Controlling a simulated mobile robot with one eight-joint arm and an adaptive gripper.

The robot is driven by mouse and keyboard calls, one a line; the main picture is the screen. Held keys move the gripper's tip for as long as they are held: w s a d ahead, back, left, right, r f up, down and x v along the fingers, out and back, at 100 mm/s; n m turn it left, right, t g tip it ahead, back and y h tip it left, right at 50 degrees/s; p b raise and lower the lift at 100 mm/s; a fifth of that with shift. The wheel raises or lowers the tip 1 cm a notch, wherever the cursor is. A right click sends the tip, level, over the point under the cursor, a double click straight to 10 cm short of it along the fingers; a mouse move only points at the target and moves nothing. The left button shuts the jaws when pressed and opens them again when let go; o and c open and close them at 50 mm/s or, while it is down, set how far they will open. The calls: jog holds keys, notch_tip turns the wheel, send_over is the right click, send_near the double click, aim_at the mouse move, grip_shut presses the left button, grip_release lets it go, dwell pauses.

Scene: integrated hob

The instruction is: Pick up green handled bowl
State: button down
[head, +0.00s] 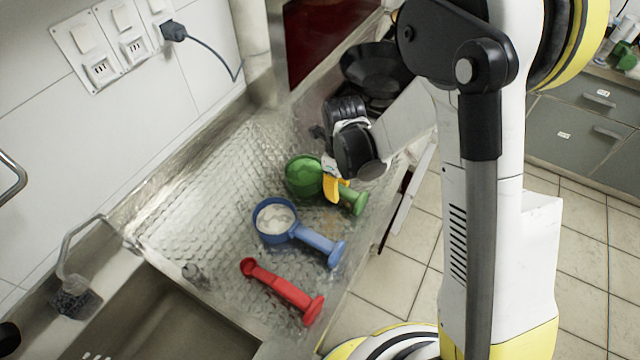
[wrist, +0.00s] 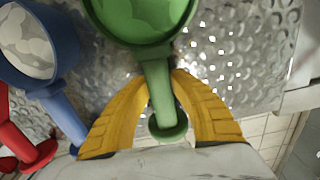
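The green handled bowl (head: 304,177) is on the ridged metal drainboard, its handle (head: 354,201) pointing to the lower right. In the wrist view the green bowl (wrist: 142,16) is at the top, its handle running down between my fingers. My gripper (head: 334,187) comes down over the handle from above. In the wrist view both yellow fingertips of my gripper (wrist: 161,76) are against the two sides of the handle, close under the bowl. The knobbed handle end shows between the fingers. I cannot tell whether the bowl is clear of the surface.
A blue handled bowl (head: 318,242) with white contents lies beside the green one. A red handled tool (head: 284,291) lies nearer the sink (head: 150,330). A dark pan (head: 375,66) is behind my gripper. The drainboard (head: 200,190) is clear to the left.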

jog(key=shift+r, duration=0.1)
dwell(0.3)
jog(key=shift+r, duration=0.3)
jog(key=r+p, duration=0.1)
jog(key=r, duration=0.1)
jog(key=r+p, duration=0.1)
jog(key=r, duration=0.1)
jog(key=shift+d+p, duration=0.25)
jog(key=shift+p, duration=0.1)
jog(key=s+d+r+p, duration=0.3)
jog(key=d+r, duration=0.3)
jog(key=d, duration=0.4)
jog(key=shift+s+d, duration=0.3)
jog(key=shift+s, duration=0.05)
jog(key=shift+a, duration=0.1)
